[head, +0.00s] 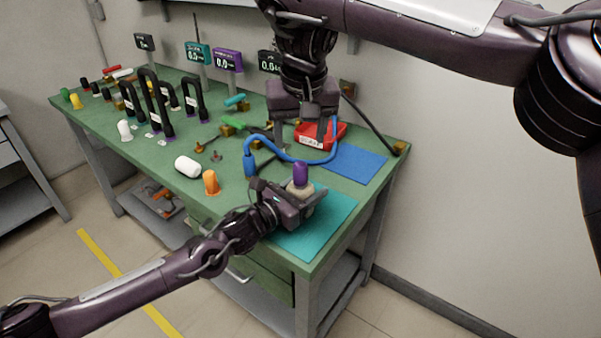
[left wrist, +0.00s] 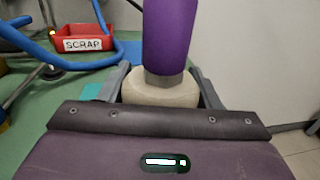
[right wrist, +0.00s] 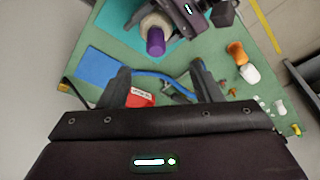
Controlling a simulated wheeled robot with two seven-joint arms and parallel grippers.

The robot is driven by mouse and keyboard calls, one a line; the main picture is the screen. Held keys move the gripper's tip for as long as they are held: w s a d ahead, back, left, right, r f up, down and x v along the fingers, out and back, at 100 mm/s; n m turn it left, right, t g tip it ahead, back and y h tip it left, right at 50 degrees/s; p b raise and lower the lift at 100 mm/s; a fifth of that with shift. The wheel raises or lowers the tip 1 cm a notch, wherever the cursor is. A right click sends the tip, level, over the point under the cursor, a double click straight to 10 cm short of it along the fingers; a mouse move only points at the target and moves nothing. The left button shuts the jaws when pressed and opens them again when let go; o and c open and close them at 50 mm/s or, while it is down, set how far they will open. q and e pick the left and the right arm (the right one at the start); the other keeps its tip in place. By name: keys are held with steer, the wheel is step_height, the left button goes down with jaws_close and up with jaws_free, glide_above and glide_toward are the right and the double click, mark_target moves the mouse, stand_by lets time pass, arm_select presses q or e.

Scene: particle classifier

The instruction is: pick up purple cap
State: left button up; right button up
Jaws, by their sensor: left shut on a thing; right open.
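The purple cap (head: 300,173) stands upright on a metal neck above a pale beige body (left wrist: 160,93). My left gripper (head: 301,190) is shut on the beige body, over the teal mat. In the left wrist view the purple cap (left wrist: 168,38) rises between and above the fingers, its top cut off by the frame. In the right wrist view the purple cap (right wrist: 155,42) shows beyond the fingertips, a little left of centre. My right gripper (head: 302,130) is open and empty, behind and above the cap and apart from it.
A red bin (left wrist: 83,38) labelled SCRAP stands behind. A blue hose (head: 290,158) curves on the green table between the arms. A blue mat (head: 357,165) and a teal mat (head: 320,225) lie at the right end. Orange (head: 211,183) and white (head: 188,166) pieces sit left.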

mark_target(301, 165)
steer(key=x, duration=0.6)
steer(key=shift+w+f, duration=0.15)
steer(key=shift+f, duration=0.05)
steer(key=x, duration=0.5)
steer(key=shift+w+d, duration=0.25)
steer(key=shift+d, duration=0.1)
steer(key=c, duration=1)
step_height(301, 165, up, 10)
steer(key=shift+c, duration=0.2)
